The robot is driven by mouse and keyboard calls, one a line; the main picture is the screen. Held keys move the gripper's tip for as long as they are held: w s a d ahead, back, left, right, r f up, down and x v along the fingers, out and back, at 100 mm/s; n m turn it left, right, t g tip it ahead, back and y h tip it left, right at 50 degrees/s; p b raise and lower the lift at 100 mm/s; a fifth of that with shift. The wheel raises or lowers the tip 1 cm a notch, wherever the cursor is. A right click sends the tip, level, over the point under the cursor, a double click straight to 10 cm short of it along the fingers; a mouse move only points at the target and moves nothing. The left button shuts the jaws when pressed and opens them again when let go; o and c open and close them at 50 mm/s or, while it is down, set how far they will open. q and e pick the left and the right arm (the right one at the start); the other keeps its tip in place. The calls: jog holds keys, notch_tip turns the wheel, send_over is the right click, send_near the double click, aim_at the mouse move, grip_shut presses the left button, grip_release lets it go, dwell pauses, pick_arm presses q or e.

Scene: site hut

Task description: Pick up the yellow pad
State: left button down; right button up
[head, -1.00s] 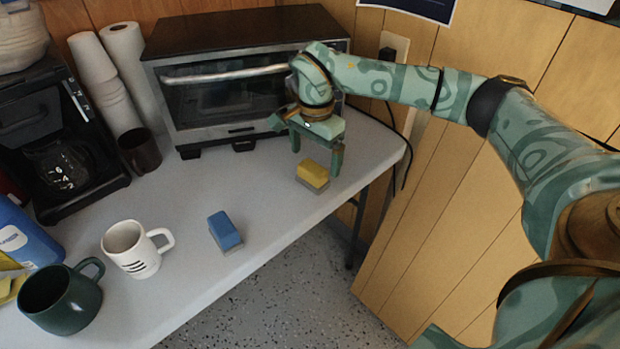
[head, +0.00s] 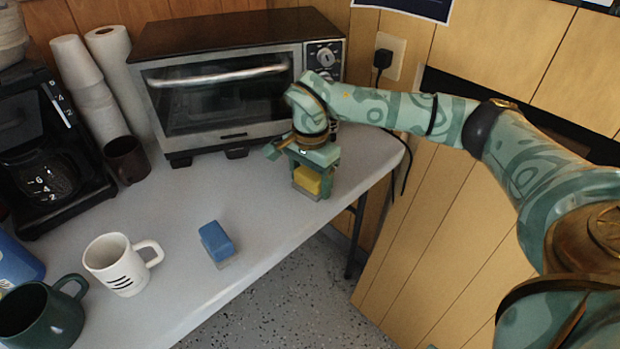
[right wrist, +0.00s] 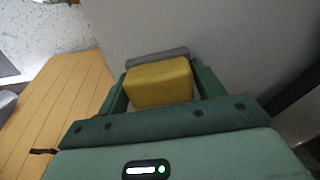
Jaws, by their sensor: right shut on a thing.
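The yellow pad (head: 308,181) has a grey underside and sits on the grey table near its right edge. My right gripper (head: 312,186) is lowered over it and shut on it, one finger on each side. In the right wrist view the yellow pad (right wrist: 160,82) lies between the two green fingers (right wrist: 162,92), with its grey layer showing along the far side. I cannot see any gap between the pad and the table. My left gripper is not in view.
A blue pad (head: 216,240) lies on the table (head: 190,290) left of the gripper. A toaster oven (head: 225,95) stands close behind. A white mug (head: 118,265), a green mug (head: 40,315), a dark cup (head: 127,160) and a coffee maker (head: 45,150) stand left.

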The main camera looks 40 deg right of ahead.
aim_at(313, 175)
jog(key=shift+r, duration=0.1)
jog(key=shift+r, duration=0.2)
jog(key=r+p, duration=0.2)
jog(key=s+r+p, duration=0.1)
jog(key=r+p, duration=0.1)
jog(key=r, duration=0.1)
pick_arm(q)
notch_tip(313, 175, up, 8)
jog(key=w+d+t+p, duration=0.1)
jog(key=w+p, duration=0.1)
jog(key=p, duration=0.4)
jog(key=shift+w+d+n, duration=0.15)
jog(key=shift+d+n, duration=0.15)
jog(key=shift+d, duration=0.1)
pick_arm(e)
jog(key=s+a+r, duration=0.1)
jog(key=s+r, duration=0.6)
jog(key=s, duration=0.6)
jog(key=shift+a+r, duration=0.2)
jog(key=shift+a, duration=0.2)
